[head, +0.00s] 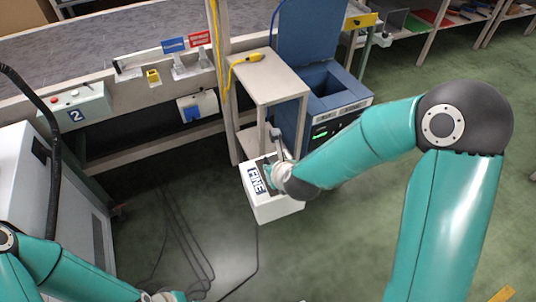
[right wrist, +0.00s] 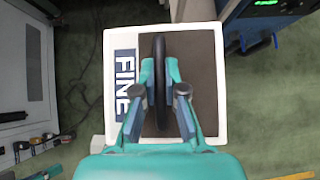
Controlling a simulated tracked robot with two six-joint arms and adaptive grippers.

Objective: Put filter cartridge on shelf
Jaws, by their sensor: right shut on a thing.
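The filter cartridge is a white box with a dark brown top, a blue "FINE" label and a black bar handle. It is near the middle of the head view (head: 277,211) and fills the middle of the right wrist view (right wrist: 215,141). My right gripper (right wrist: 160,88) is shut on the handle from above; in the head view (head: 270,172) it partly hides the box top. The beige shelf unit (head: 270,80) stands just behind the cartridge, which overlaps its lower part. My left gripper (head: 165,297) is at the bottom edge, mostly cut off.
A blue machine (head: 340,100) with an open bin stands right of the shelf unit. A conveyor (head: 120,45) runs behind at left, with a control box (head: 75,108) marked 2. A grey cabinet (head: 30,190) stands at left. Cables (head: 185,235) lie on the floor.

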